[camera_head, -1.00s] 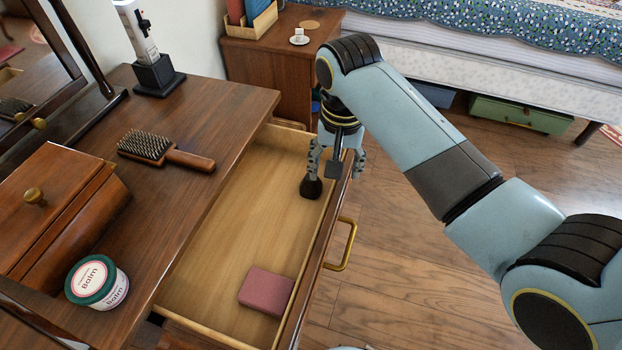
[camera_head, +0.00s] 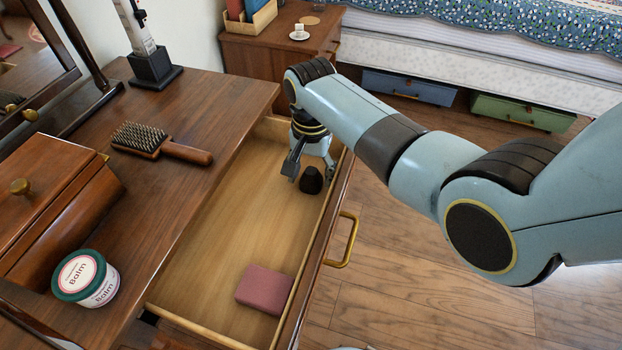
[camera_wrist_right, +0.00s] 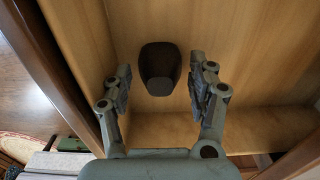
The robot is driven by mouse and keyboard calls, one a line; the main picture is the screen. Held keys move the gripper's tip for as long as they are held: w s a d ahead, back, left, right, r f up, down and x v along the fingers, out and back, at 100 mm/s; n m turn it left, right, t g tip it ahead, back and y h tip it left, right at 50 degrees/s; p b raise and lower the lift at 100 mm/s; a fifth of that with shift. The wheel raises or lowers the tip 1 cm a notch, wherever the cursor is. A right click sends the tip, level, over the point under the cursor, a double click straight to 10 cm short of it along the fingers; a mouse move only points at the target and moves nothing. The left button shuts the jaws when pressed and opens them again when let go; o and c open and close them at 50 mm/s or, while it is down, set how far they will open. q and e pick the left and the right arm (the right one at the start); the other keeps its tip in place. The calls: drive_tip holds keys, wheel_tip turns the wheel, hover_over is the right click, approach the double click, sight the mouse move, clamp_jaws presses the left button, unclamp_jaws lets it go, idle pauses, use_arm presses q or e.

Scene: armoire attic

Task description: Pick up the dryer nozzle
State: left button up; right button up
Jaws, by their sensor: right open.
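The dryer nozzle (camera_head: 311,181) is a small dark piece on the floor of the open drawer, near the drawer's far end. In the right wrist view the nozzle (camera_wrist_right: 159,68) lies ahead of and between the two fingers. My right gripper (camera_head: 310,172) is inside the drawer, pointing down beside the nozzle. In the right wrist view the right gripper (camera_wrist_right: 160,88) is open, with a gap between each finger and the nozzle. Nothing is held. My left gripper is not in view.
The open drawer (camera_head: 240,225) also holds a pink block (camera_head: 264,289) near its front end. A hairbrush (camera_head: 160,142), a balm jar (camera_head: 86,278) and a wooden box (camera_head: 50,205) sit on the dresser top. The drawer's walls stand close around my right gripper.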

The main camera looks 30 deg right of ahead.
drive_tip(key=shift+f, duration=0.4)
drive_tip(key=shift+c, duration=0.4)
drive_tip(key=c, duration=0.6)
